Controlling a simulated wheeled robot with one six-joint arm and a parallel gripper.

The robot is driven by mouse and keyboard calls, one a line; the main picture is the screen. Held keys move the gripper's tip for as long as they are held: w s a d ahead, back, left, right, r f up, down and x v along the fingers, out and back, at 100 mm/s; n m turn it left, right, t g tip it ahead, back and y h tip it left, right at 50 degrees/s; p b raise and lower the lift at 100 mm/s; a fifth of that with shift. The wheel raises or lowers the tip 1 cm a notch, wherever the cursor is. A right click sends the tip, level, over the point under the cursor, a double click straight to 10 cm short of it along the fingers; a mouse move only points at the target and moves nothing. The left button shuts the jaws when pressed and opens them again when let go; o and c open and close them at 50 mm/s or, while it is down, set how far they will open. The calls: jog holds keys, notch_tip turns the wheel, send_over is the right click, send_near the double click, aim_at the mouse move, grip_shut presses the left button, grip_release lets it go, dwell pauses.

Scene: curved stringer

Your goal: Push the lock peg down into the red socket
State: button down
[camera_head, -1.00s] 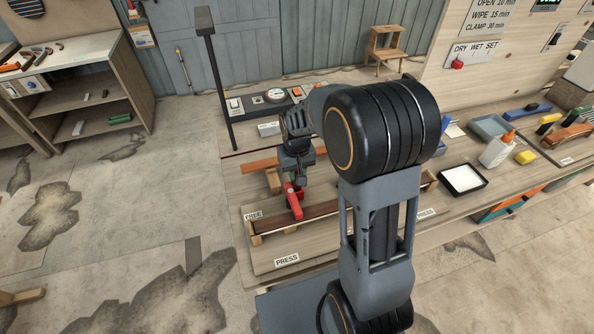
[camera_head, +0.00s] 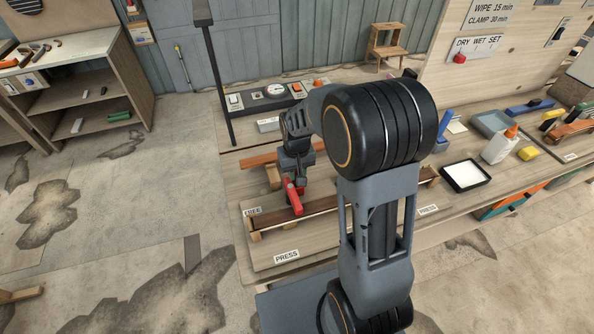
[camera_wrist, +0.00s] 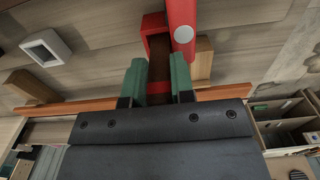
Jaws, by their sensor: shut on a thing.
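My gripper (camera_wrist: 159,80) has green fingertips and is shut on a red part (camera_wrist: 158,88) with dark brown between the fingers. In the wrist view a red square frame (camera_wrist: 148,25) and a red round bar (camera_wrist: 181,18) with a pale end lie just beyond the fingertips. In the head view my gripper (camera_head: 295,170) points down over a red fitting (camera_head: 293,196) at the dark wooden strip (camera_head: 318,207). I cannot tell which red part is the lock peg and which the socket, nor how deep any peg sits.
The strip lies on a board with wooden end blocks, labelled FREE (camera_head: 252,211) and PRESS (camera_head: 286,256). A dark post (camera_head: 220,80) stands to the left. A switch panel (camera_head: 268,93) is behind. A white-filled tray (camera_head: 465,176) and a glue bottle (camera_head: 499,146) stand right.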

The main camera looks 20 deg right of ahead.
jog(key=shift+f+b, duration=0.35)
jog(key=shift+f, duration=0.15)
jog(key=c, duration=0.9)
grip_release()
jog(key=shift+r, duration=0.1)
notch_tip(320, 180, up, 14)
jog(key=shift+f, duration=0.1)
